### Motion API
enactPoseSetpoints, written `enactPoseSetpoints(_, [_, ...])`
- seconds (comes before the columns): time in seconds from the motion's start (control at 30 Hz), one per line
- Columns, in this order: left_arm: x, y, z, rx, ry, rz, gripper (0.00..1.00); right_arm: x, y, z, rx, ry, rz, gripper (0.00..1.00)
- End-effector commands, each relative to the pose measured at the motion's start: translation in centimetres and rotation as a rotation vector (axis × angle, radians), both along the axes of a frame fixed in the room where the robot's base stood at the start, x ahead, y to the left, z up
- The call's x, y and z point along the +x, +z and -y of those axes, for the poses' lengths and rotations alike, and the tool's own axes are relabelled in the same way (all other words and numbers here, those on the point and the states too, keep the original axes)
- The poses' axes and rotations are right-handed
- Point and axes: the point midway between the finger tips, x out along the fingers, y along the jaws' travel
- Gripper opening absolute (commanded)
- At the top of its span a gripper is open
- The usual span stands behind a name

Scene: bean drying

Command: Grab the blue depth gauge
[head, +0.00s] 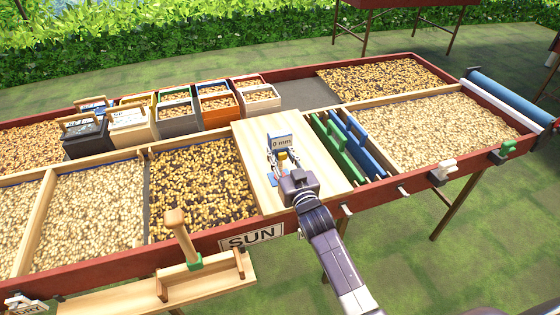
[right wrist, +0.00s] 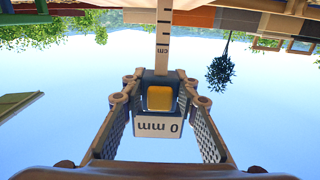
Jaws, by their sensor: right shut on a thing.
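The blue depth gauge (head: 282,142) shows above the light wooden board in the head view, its display reading "0 mm". In the right wrist view the gauge (right wrist: 160,122) appears upside down, with a yellow button and a white cm scale strip running to the top edge. My right gripper (head: 284,160) is shut on the gauge, with one finger on each side of its body. The gripper's fingers (right wrist: 160,90) also show in the right wrist view. I cannot tell whether the gauge touches the board. My left gripper is not in view.
The wooden board (head: 258,190) spans the bean bed. Green (head: 340,150) and blue (head: 362,150) handled tools lie right of it. Several bean bins (head: 175,120) stand behind left. A wooden-handled tool (head: 180,235) stands on the front shelf (head: 120,300).

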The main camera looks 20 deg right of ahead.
Motion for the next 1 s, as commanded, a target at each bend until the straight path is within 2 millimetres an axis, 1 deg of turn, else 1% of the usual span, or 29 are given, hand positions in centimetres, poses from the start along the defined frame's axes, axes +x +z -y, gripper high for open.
enactPoseSetpoints(0.27, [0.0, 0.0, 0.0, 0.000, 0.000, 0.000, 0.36, 0.0, 0.4, 0.0, 0.000, 0.000, 0.004, 0.00])
enactPoseSetpoints(0.37, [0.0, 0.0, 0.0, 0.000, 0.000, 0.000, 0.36, 0.1, 1.1, 0.0, -0.001, 0.000, 0.007, 0.00])
enactPoseSetpoints(0.47, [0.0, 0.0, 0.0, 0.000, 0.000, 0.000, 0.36, 0.1, 2.4, 0.0, -0.002, 0.000, 0.010, 0.00])
enactPoseSetpoints(0.57, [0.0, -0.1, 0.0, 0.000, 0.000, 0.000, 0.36, 0.1, 4.5, 0.0, -0.002, 0.001, 0.012, 0.00])
enactPoseSetpoints(0.67, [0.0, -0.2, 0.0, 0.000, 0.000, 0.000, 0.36, 0.0, 7.3, 0.0, -0.002, 0.001, 0.014, 0.00])
enactPoseSetpoints(0.8, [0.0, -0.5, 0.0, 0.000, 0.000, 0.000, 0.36, 0.0, 11.6, 0.0, -0.001, 0.001, 0.014, 0.00])
enactPoseSetpoints(0.9, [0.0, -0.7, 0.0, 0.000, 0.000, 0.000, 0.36, 0.0, 14.3, 0.0, -0.001, 0.001, 0.013, 0.00])
enactPoseSetpoints(1.0, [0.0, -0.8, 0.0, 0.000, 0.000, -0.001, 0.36, 0.0, 16.5, 0.0, 0.000, 0.001, 0.010, 0.00])
